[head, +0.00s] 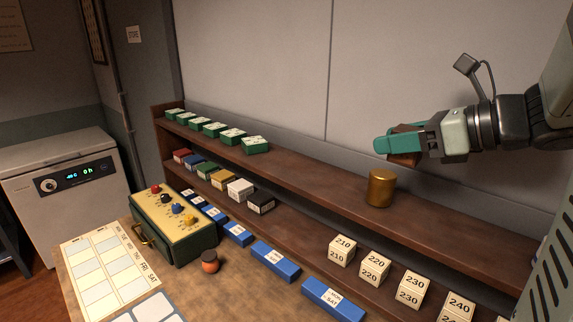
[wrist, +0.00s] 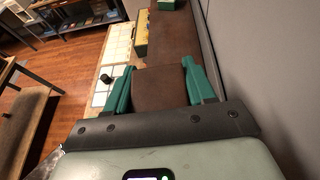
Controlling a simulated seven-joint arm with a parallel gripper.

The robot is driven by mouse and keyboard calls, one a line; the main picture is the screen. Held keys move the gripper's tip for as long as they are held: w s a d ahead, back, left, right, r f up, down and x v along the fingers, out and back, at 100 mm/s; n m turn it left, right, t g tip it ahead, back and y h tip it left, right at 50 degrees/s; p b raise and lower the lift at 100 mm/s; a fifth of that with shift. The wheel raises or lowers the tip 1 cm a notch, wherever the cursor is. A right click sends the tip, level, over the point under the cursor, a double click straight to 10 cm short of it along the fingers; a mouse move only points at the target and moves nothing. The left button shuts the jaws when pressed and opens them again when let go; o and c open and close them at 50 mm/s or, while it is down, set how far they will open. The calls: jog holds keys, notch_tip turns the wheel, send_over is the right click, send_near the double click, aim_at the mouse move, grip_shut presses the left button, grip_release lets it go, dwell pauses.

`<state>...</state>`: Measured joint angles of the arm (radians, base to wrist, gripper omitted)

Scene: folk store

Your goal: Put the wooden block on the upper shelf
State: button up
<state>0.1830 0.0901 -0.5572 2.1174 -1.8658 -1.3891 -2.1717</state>
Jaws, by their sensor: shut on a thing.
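The wooden block (wrist: 160,88) is dark brown and sits between the two green fingers of my gripper (wrist: 158,90) in the wrist view. In the head view the block (head: 405,158) shows partly behind a green finger of my gripper (head: 393,148). My gripper is shut on it and holds it above the right part of the upper shelf (head: 310,172). The block looks clear of the shelf. A gold cylinder (head: 380,188) stands on the upper shelf just below and left of the gripper.
Several green boxes (head: 232,136) line the upper shelf's left part. Lower down are coloured boxes (head: 240,188), numbered cream blocks (head: 375,267) and blue trays (head: 275,260). A green-and-yellow case (head: 172,225) stands on the table. The upper shelf's middle is bare. The wall (head: 400,70) is close behind.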

send_over(416, 217)
jog(key=shift+m+t+h, duration=0.3)
jog(key=shift+m, duration=0.1)
notch_tip(416, 217, down, 5)
jog(key=shift+s+f, duration=0.1)
jog(key=shift+f, duration=2.2)
jog(key=shift+f, duration=0.15)
jog(key=o, duration=1.1)
jog(key=shift+c, duration=0.2)
jog(key=shift+s+d+r, duration=0.15)
jog(key=shift+d+r, duration=0.05)
jog(key=shift+r, duration=0.05)
jog(key=v, duration=1.1)
jog(key=shift+s+d+r, duration=0.15)
